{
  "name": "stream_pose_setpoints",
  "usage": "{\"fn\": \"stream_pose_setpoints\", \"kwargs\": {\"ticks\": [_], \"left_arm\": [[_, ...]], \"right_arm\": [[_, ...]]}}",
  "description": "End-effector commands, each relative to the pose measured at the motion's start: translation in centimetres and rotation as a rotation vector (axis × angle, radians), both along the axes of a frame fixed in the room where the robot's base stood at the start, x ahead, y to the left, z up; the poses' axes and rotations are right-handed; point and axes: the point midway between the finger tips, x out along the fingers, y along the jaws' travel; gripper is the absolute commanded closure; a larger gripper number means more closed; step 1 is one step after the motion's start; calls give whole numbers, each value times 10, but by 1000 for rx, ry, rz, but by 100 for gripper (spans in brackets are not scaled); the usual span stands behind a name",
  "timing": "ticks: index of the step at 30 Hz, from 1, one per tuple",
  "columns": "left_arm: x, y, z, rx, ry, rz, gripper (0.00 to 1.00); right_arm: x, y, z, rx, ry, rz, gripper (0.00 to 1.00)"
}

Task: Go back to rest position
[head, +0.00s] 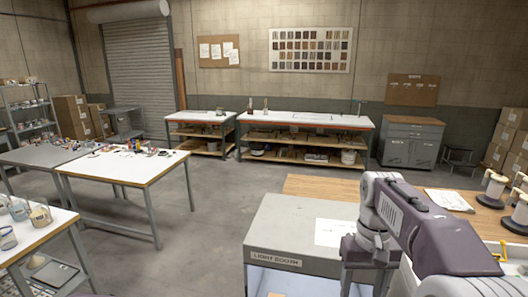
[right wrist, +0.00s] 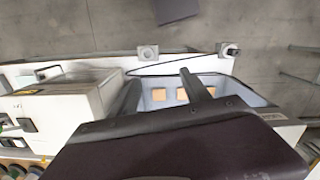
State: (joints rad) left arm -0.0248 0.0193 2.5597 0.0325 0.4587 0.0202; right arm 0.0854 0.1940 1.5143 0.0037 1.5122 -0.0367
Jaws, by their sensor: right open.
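My right arm (head: 425,225) comes in from the lower right of the head view, folded beside the light booth. Its fingers cannot be made out there. In the right wrist view my right gripper (right wrist: 163,90) has its two dark fingers apart, with nothing between them. Beyond the fingers is an open grey box (right wrist: 243,94) with a pale interior and tan squares inside. I cannot tell for certain whether the fingers are over or in front of it. My left gripper and arm are not in view.
The grey light booth (head: 295,219) stands left of my right arm. Behind are a wooden tabletop (head: 320,187) and white spools (head: 494,187). A white worktable (head: 120,170) stands left; open floor (head: 220,200) lies between. A white machine (right wrist: 85,97) is left in the wrist view.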

Motion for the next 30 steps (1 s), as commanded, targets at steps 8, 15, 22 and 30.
{"fn": "stream_pose_setpoints", "kwargs": {"ticks": [8,15,22,30], "left_arm": [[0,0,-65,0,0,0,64],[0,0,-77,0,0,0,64],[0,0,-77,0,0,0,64],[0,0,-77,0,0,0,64]], "right_arm": [[-55,28,-146,10,39,56,44],[-121,36,-251,9,-42,45,44],[-96,36,-258,6,-184,26,44],[-96,36,-258,6,-184,24,44]]}}
